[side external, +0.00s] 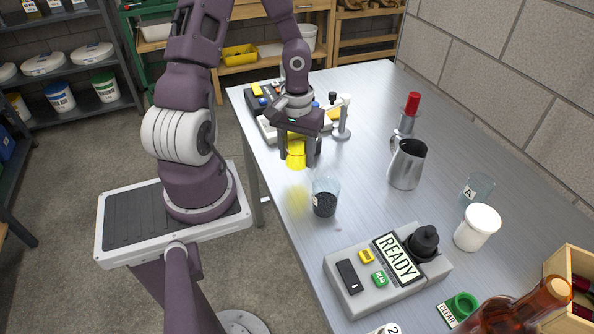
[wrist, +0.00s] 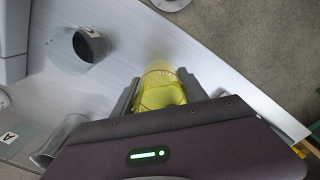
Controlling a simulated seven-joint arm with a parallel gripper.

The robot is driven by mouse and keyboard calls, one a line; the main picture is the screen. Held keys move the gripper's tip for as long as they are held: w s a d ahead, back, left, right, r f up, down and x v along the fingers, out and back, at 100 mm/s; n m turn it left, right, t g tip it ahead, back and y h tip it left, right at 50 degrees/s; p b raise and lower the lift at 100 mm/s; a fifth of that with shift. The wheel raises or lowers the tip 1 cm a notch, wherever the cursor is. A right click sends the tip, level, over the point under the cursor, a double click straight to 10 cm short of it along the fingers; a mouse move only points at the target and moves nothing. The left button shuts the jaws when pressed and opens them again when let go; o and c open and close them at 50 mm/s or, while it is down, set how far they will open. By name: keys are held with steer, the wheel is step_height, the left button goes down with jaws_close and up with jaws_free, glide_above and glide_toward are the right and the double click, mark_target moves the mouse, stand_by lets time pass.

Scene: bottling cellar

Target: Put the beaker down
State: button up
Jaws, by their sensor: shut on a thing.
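My gripper (side external: 297,154) is shut on a see-through yellow beaker (side external: 296,159), with one finger on each side. The beaker looks upright and raised above the metal table; a yellow patch shows on the tabletop nearer the camera. In the wrist view the yellow beaker (wrist: 162,88) sits between the fingers of my gripper (wrist: 161,92), its lower part hidden by the gripper body. A second, clear beaker with dark contents (side external: 325,204) stands on the table close by, apart from my gripper; it also shows in the wrist view (wrist: 92,46).
A steel jug (side external: 406,166) stands to the right. A grey device reading READY (side external: 360,278) is at the front. A device (side external: 262,124) is behind my gripper. The table's left edge is close.

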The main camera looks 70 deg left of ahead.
mark_target(297, 178)
steer(key=shift+f, duration=2.6)
steer(key=o, duration=1.5)
step_height(297, 178, up, 12)
steer(key=s+d+r+m+t, duration=0.2)
steer(key=s+d+r+m, duration=0.2)
steer(key=d+r, duration=0.4)
steer(key=s+d+r+m+t, duration=0.3)
steer(key=s+d+r+m, duration=0.1)
steer(key=d+r, duration=0.4)
step_height(297, 178, up, 2)
steer(key=shift+s+d+r+m+t, duration=0.15)
steer(key=shift+d+m+t, duration=0.15)
steer(key=shift+m, duration=0.2)
